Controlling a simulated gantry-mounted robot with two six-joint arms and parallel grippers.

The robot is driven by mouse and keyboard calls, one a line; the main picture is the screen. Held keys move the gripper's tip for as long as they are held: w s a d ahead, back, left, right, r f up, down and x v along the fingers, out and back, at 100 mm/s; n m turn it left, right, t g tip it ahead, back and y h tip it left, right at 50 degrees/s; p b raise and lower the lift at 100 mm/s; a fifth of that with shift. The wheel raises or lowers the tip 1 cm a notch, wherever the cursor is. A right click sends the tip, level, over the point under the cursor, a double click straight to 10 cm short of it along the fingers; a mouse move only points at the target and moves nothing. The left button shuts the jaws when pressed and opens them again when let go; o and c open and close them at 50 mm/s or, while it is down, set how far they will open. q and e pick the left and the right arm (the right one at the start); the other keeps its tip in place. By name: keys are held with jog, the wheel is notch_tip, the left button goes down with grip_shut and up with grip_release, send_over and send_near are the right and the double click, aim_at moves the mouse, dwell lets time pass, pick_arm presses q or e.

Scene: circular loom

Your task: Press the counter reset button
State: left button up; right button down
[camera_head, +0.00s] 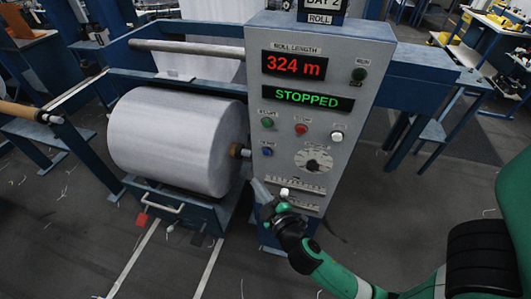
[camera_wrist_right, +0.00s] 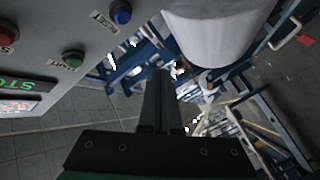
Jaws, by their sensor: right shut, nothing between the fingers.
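The counter reset button is a blue round button (camera_head: 267,152) low on the left of the grey control panel (camera_head: 345,130). In the right wrist view the blue button (camera_wrist_right: 121,13) is near the top, with a label reading RESET beside it. My right gripper (camera_head: 257,186) is shut and empty, below the blue button near the panel's lower left edge, apart from the button. Its shut fingers (camera_wrist_right: 160,78) point up the middle of the right wrist view. The display (camera_head: 294,65) reads 324 m, and the status display (camera_head: 308,97) reads STOPPED. My left gripper is not seen.
A green button (camera_head: 267,122) sits just above the blue one, a red button (camera_head: 301,129) to its right, and a dial (camera_head: 313,160) further right. A large white fabric roll (camera_head: 180,140) stands close left of the panel on a blue frame (camera_head: 190,30).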

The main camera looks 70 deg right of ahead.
aim_at(266, 152)
jog(key=d+p, duration=0.5)
jog(key=d, duration=0.3)
jog(key=shift+w+d+p, duration=0.3)
jog(key=shift+w+p, duration=0.1)
dwell(1.6)
jog(key=shift+d+p, duration=0.3)
jog(key=shift+d, duration=0.1)
